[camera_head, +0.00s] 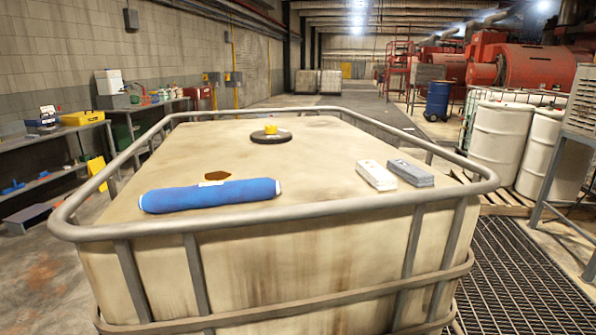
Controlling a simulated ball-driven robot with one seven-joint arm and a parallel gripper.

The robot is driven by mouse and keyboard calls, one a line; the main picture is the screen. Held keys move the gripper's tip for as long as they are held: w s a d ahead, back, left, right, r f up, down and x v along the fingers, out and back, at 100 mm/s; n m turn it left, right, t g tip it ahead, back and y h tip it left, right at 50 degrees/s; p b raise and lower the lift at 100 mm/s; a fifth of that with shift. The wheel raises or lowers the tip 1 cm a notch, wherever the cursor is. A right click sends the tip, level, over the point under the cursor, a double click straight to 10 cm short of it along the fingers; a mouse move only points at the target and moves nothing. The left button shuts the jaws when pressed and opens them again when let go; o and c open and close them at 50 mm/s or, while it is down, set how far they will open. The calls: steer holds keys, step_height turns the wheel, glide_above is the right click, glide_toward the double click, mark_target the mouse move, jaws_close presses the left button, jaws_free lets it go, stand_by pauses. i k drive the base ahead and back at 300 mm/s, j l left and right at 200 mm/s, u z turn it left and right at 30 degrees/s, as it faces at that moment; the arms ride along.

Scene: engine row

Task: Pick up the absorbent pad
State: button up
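Two small folded, pad-like blocks lie side by side on the right of the tank top, inside the rail: a whitish one (376,175) and a grey one (411,173). Either may be the absorbent pad; I cannot tell which. A long blue roll (210,195) lies at the front left of the same top. My gripper is not in view.
The big stained tank (290,150) has a grey metal rail (300,212) around its top edge. A black lid with a yellow cap (271,134) sits at its back middle, and a brown stain (217,175) lies behind the roll. White drums (502,135) stand right.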

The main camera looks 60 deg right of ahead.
mark_target(381, 180)
steer(key=i+l+z, duration=0.1)
steer(key=z, duration=1.3)
steer(key=k+j+z, duration=0.1)
steer(key=j, duration=0.15)
